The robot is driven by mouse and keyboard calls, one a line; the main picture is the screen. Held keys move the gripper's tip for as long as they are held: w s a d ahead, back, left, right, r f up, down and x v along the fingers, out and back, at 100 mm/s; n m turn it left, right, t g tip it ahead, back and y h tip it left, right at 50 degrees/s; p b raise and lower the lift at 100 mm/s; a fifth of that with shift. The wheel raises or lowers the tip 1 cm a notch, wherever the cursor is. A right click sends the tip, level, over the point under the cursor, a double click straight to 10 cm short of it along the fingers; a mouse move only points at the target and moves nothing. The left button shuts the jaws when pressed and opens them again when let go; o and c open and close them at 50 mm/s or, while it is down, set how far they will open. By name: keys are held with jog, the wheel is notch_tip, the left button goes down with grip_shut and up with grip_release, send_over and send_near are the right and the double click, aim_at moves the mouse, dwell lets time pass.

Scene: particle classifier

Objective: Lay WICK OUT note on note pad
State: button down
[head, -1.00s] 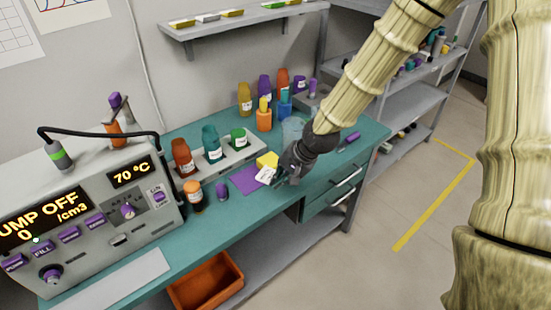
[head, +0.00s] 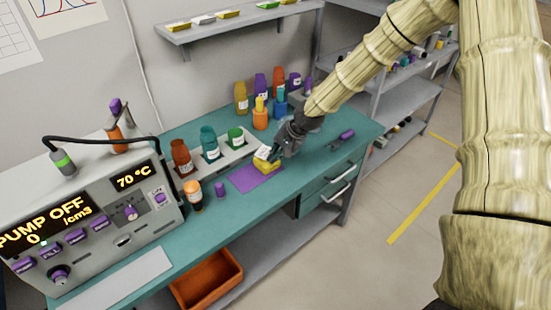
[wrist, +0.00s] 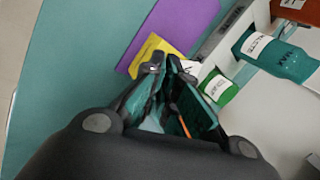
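The WICK OUT note (head: 263,152) is a small white slip with dark marks, too small to read. It is tilted at the tips of my gripper (head: 275,153), just above or against the yellow note pad (head: 267,165). I cannot tell whether it touches the pad. The pad lies at the far right end of a purple mat (head: 254,180). In the wrist view my fingertips (wrist: 166,63) are close together beside the pad (wrist: 150,50), and a white edge of the note (wrist: 191,68) shows right of them. The fingers hide part of the note and pad.
A grey rack (head: 232,151) with labelled bottles stands behind the mat. An orange-brown jar (head: 193,194) and a purple cap (head: 220,189) stand left of it. The pump unit (head: 88,212) is at far left. A purple-handled tool (head: 341,139) lies right of my gripper.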

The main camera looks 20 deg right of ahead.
jog(key=shift+f+p, duration=0.35)
jog(key=shift+f, duration=0.95)
jog(key=c, duration=2.2)
grip_release()
jog(key=shift+f, duration=0.1)
jog(key=o, duration=0.6)
jog(key=shift+c, duration=0.2)
jog(key=b+v, duration=0.2)
jog(key=v, duration=1)
